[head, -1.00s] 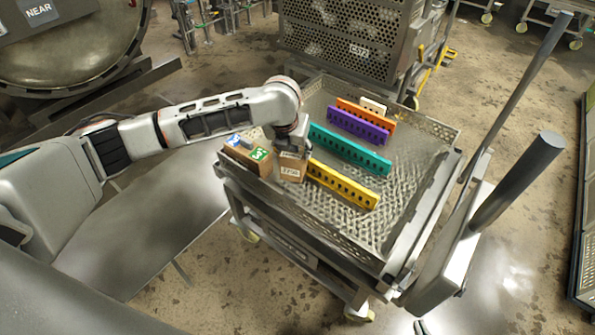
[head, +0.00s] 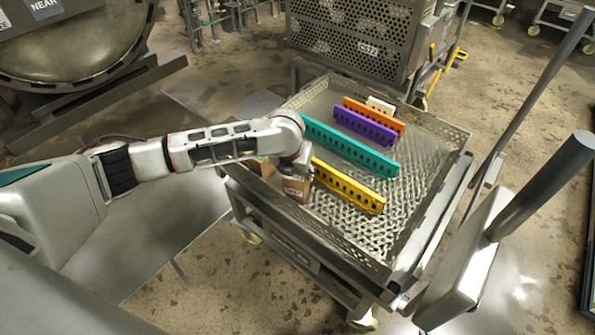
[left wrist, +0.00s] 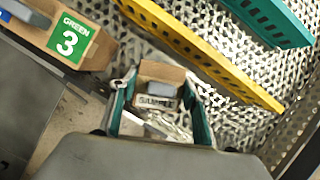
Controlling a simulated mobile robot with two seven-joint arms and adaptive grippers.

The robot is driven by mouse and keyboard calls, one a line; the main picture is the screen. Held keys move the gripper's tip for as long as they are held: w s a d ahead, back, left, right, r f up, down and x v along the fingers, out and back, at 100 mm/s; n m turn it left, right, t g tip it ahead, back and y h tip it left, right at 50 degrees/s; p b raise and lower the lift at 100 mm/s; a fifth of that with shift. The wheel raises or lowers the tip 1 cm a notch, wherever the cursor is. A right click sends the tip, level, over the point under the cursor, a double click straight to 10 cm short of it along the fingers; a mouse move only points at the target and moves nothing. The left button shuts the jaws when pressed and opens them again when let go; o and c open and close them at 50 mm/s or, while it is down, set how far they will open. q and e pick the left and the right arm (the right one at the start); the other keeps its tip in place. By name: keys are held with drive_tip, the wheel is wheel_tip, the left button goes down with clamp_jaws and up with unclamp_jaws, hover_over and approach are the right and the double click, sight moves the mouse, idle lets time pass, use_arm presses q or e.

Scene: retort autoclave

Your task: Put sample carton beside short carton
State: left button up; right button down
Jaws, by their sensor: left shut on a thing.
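The sample carton (left wrist: 158,87), small and brown with a SAMPLE label, sits between the teal-padded fingers of my left gripper (left wrist: 160,115) in the left wrist view. In the head view my left gripper (head: 298,168) is shut on this carton (head: 296,188) at the near left side of the mesh tray. A second brown carton (left wrist: 98,52) with a green "GREEN 3" label stands to its left, apart from it. It is mostly behind my arm in the head view (head: 262,168). I cannot read whether it is the short carton. The held carton's underside is hidden. My right gripper is not in view.
The mesh tray (head: 405,235) on the cart has a raised perforated rim. Yellow (head: 348,188), teal (head: 350,146), purple (head: 364,127) and orange (head: 374,114) perforated bars stand in it. The yellow bar is close to the held carton. The tray's right part is clear.

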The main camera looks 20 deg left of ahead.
use_arm(q)
drive_tip(key=shift+f, duration=0.1)
use_arm(e)
drive_tip(key=shift+s+f, duration=0.1)
use_arm(q)
drive_tip(key=o, duration=1.1)
drive_tip(key=shift+c, duration=0.2)
drive_tip(key=shift+o, duration=0.5)
use_arm(e)
drive_tip(key=shift+s+f, duration=0.35)
drive_tip(key=shift+a, duration=0.1)
